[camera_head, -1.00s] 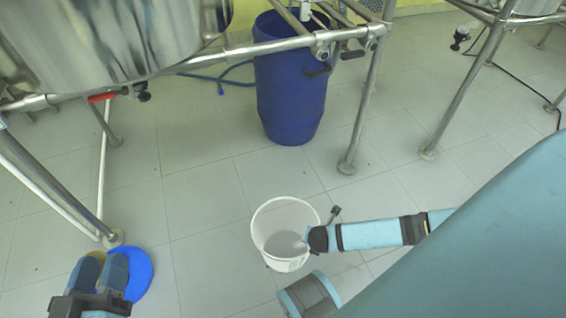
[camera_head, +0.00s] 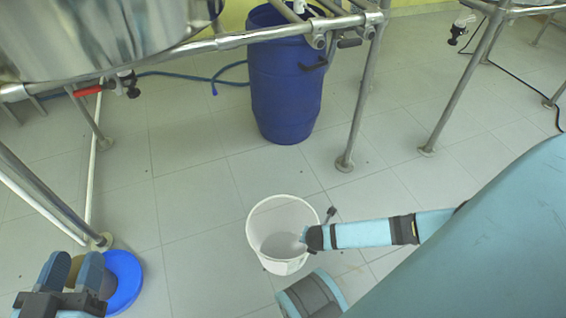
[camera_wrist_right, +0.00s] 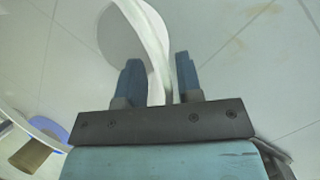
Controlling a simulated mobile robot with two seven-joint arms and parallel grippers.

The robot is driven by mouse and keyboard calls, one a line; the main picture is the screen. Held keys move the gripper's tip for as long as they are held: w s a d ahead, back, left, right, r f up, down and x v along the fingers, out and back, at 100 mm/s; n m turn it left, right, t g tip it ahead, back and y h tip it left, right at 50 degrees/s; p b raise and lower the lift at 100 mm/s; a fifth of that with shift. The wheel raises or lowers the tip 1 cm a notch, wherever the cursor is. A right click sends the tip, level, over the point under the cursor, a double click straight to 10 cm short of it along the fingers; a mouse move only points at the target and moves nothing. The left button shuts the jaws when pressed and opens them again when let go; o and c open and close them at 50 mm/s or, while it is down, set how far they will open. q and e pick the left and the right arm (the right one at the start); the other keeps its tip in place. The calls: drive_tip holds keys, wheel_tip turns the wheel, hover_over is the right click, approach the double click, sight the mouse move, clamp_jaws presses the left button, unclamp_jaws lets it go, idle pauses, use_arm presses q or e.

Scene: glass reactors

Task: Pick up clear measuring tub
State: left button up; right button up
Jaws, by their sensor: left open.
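The tub (camera_head: 283,215), a whitish translucent bucket, stands upright on the tiled floor in the head view. My right arm reaches it from the right, with its gripper (camera_head: 306,238) at the tub's right rim. In the right wrist view, the two fingers of that gripper (camera_wrist_right: 160,72) are apart and straddle the pale tub wall (camera_wrist_right: 142,28); small gaps show beside the wall. Contact cannot be seen clearly. My left gripper (camera_head: 73,262) is open at the lower left, away from the tub.
A blue round object (camera_head: 124,284) lies on the floor by my left gripper. A tall blue barrel (camera_head: 285,90) stands behind the tub under a steel frame (camera_head: 358,100). A steel vessel (camera_head: 90,35) hangs at the upper left. Floor around the tub is clear.

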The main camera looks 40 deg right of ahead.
clamp_jaws()
idle(1.3)
